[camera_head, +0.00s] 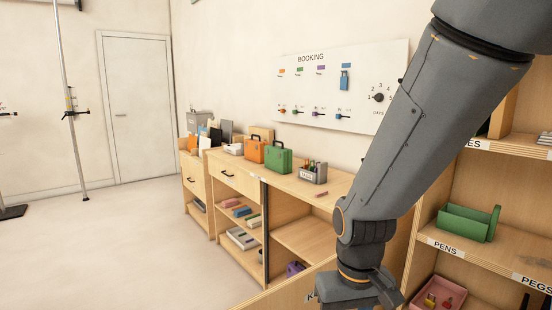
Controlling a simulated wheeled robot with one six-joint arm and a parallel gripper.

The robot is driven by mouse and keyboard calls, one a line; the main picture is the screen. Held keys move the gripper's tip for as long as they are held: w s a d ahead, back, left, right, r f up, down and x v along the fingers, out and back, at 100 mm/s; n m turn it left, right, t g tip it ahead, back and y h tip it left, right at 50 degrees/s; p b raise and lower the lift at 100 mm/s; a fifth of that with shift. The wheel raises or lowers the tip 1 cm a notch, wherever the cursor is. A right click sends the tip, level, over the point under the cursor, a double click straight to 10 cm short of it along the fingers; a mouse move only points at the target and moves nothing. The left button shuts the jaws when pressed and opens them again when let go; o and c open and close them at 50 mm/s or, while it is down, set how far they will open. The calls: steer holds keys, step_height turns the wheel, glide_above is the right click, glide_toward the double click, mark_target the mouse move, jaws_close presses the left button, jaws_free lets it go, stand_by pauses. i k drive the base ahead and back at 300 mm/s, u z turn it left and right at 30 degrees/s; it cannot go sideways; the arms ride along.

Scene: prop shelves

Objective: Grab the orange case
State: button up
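The orange case (254,151) stands upright on top of the wooden cabinet along the wall, with its dark handle on top. A green case (278,158) of similar shape stands just to its right. My gripper (352,294) is at the bottom of the head view, nearer the camera and well to the right of the orange case. Its lower part is cut off by the frame edge, so its fingertips are hidden. Nothing shows between it and the orange case in contact.
A grey box of pens (313,173) stands right of the green case, and a white item (234,149) lies left of the orange one. A booking board (340,85) hangs above. Shelves (485,210) stand at right.

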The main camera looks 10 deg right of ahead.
mark_target(254, 150)
steer(key=u, duration=2.45)
steer(key=i, duration=2.25)
steer(key=z, duration=2.3)
steer(key=i, duration=2.85)
steer(key=z, duration=0.05)
